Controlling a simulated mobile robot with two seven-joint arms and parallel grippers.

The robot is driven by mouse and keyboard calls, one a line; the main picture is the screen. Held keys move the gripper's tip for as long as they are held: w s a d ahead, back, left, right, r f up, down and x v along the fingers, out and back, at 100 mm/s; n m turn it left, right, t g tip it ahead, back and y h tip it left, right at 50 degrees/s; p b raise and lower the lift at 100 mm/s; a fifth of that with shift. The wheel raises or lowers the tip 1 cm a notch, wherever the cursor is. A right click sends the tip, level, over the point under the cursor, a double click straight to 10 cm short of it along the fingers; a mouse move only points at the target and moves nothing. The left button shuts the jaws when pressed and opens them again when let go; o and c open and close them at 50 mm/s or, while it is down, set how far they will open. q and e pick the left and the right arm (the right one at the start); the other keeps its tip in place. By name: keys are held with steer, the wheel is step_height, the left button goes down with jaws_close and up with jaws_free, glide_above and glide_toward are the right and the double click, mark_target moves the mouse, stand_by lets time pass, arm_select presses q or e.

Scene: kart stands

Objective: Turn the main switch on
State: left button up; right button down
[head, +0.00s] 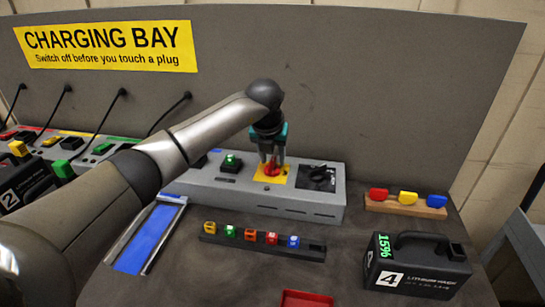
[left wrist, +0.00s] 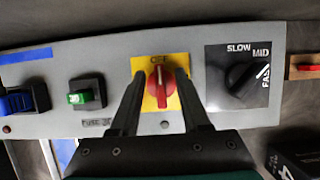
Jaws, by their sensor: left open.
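The main switch is a red rotary knob (head: 271,168) on a yellow plate (left wrist: 146,66), set in the grey control box (head: 330,212). In the left wrist view the red knob (left wrist: 161,84) stands about upright, its white mark toward the plate's top lettering, which seems to read OFF. My left gripper (head: 271,160) is open, with one finger on each side of the knob. I cannot tell whether the fingers touch it. My right gripper is in neither view.
A black SLOW/MID/FAST dial (left wrist: 244,82) sits right of the knob, and a green switch (left wrist: 80,97) left. In front are a rail of coloured plugs (head: 264,242), a black pack marked 4 (head: 420,262) and a red tray (head: 305,299).

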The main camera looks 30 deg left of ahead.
arm_select(q)
jaws_close()
stand_by(0.4)
